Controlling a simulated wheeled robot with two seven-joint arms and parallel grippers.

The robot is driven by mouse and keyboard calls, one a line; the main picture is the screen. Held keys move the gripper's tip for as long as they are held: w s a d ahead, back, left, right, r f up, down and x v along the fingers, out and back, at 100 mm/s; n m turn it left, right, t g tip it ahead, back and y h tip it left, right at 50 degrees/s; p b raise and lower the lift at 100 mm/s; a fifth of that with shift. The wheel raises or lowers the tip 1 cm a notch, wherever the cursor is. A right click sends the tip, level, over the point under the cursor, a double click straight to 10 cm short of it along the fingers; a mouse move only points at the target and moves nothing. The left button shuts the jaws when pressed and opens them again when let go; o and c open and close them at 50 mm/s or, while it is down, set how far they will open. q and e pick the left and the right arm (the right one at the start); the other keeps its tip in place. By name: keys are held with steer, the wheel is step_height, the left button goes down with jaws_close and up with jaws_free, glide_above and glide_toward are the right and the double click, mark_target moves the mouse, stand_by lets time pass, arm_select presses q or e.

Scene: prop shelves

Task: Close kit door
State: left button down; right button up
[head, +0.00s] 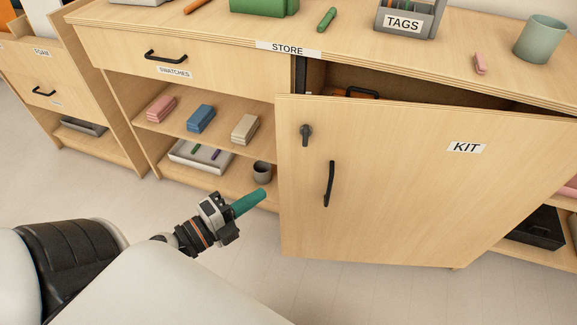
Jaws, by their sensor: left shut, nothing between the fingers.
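The kit door (420,185) is a light wooden panel labelled KIT, standing ajar from the store cabinet. Its left edge is swung out, and a dark gap shows above it. It carries a black vertical handle (328,184) and a small dark turn latch (306,134) near its upper left corner. My left gripper (258,195), with teal fingers, is shut and empty. In the picture it is just left of the door's left edge, lower than the handle; I cannot tell whether it touches the door. My right gripper is out of view.
The cabinet top (220,27) holds a grey TAGS box (408,22) and a green-grey cup (540,40). Left of the door are the swatches drawer (110,50), folded cloths, a white tray (190,162) and a dark cup (262,172). Clear floor lies in front.

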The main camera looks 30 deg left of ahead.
arm_select(q)
steer(key=p+x, duration=0.1)
steer(key=x, duration=0.3)
steer(key=a+x, duration=0.1)
steer(key=x, duration=0.3)
steer(key=a+p+x, duration=0.1)
steer(key=x, duration=0.2)
steer(key=shift+w+p, duration=0.3)
steer(key=shift+w, duration=0.45)
steer(key=shift+w+a, duration=0.2)
steer(key=shift+w, duration=0.2)
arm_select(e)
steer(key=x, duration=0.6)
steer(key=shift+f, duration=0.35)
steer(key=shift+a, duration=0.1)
